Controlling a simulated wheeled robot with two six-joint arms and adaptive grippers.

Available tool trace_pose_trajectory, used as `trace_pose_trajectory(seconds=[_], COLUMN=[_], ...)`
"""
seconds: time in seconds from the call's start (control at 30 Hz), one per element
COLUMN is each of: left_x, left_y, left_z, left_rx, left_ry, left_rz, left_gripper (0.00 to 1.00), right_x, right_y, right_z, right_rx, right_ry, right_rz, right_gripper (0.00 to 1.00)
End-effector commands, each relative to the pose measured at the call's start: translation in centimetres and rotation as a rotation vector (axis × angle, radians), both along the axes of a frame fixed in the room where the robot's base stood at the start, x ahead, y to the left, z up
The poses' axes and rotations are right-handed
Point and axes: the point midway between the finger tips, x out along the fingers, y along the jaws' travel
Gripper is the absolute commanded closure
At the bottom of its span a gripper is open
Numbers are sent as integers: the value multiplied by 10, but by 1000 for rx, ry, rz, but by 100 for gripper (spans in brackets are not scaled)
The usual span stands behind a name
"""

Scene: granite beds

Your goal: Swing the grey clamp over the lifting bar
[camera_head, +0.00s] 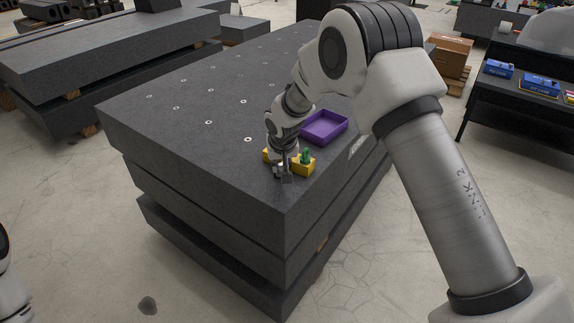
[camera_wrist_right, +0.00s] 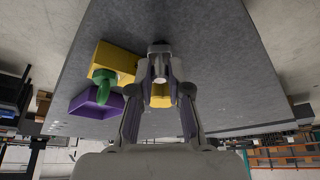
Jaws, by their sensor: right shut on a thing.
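My right gripper (camera_head: 284,176) reaches down to the front corner of the granite slab. In the right wrist view its fingers (camera_wrist_right: 160,76) are closed on a small grey part, which I take to be the grey clamp (camera_wrist_right: 159,49). A yellow block (camera_head: 304,168) with a green knob (camera_head: 306,156) stands right beside the gripper; another yellow piece (camera_head: 266,156) shows on its other side. In the wrist view, yellow also shows between the fingers. I cannot make out the lifting bar separately; the gripper hides part of this area. My left gripper is out of view.
An open purple tray (camera_head: 324,128) lies on the slab (camera_head: 190,125) behind the yellow block. The slab's left part is bare except for small inset rings. A dark table with blue boxes (camera_head: 541,84) stands at the right, near cardboard boxes (camera_head: 451,56).

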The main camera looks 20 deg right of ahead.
Motion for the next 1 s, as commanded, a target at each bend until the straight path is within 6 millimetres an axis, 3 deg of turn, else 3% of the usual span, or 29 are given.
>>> trace_pose_trajectory(seconds=[0.03, 0.1, 0.4, 0.7, 1.0], left_x=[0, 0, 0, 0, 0], left_y=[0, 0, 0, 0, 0], left_z=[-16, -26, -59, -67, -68], left_rx=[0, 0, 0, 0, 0], left_ry=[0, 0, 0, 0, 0], left_rz=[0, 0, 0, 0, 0], left_gripper=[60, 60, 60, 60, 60], right_x=[2, 2, 9, 16, 20], right_y=[3, 6, 16, 24, 27], right_z=[-8, -9, -6, -2, -1], right_rx=[-2, -2, -1, 1, 2], right_ry=[-3, -3, -2, -1, 0], right_rz=[-41, -108, -395, -636, -766], right_gripper=[100, 100, 100, 100, 100])
